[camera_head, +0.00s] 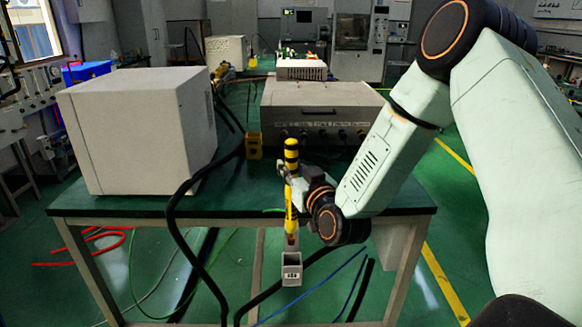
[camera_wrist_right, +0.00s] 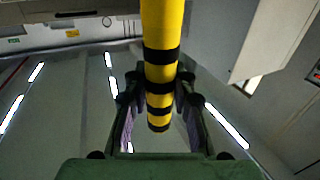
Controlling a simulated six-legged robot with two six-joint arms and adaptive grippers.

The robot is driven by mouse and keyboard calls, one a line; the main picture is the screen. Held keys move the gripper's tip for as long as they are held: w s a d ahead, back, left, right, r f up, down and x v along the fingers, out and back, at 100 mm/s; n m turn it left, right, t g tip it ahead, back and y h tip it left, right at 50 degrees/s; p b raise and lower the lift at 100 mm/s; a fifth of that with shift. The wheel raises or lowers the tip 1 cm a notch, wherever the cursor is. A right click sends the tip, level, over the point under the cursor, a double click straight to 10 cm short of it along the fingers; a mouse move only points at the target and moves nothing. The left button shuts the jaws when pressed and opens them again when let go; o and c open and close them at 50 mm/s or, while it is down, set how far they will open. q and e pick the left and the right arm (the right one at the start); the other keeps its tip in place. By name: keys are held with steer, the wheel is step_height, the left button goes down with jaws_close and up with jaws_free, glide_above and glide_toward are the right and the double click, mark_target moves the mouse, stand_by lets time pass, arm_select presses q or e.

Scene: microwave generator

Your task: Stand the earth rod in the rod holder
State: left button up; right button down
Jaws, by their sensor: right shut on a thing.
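The earth rod (camera_head: 291,205) is yellow with black bands and stands roughly upright in front of the table's front edge. My right gripper (camera_head: 289,174) is shut around its upper part, below the banded top end. In the right wrist view the rod (camera_wrist_right: 164,25) runs between the two fingers of the right gripper (camera_wrist_right: 159,95). The rod holder (camera_head: 291,272) is a small pale grey box low at the table front, directly below the rod. The rod's lower end is close above the holder's mouth; I cannot tell whether it has entered. My left gripper is not in view.
The dark green table (camera_head: 240,203) carries a large pale box (camera_head: 135,130) at left and a grey generator unit (camera_head: 320,110) behind the rod. A thick black cable (camera_head: 172,215) hangs over the front edge. Thinner cables lie on the green floor below.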

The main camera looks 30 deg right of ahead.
mark_target(295, 218)
steer(key=shift+d+f+b, duration=0.2)
steer(key=shift+f+b, duration=0.6)
steer(key=shift+f, duration=0.15)
steer(key=shift+a+f+b, duration=0.1)
steer(key=shift+f+b, duration=3.75)
steer(key=shift+f, duration=1.4)
steer(key=shift+f+b, duration=0.3)
steer(key=shift+f, duration=0.2)
steer(key=c, duration=1)
jaws_free()
steer(key=shift+c, duration=0.2)
steer(key=shift+s, duration=0.1)
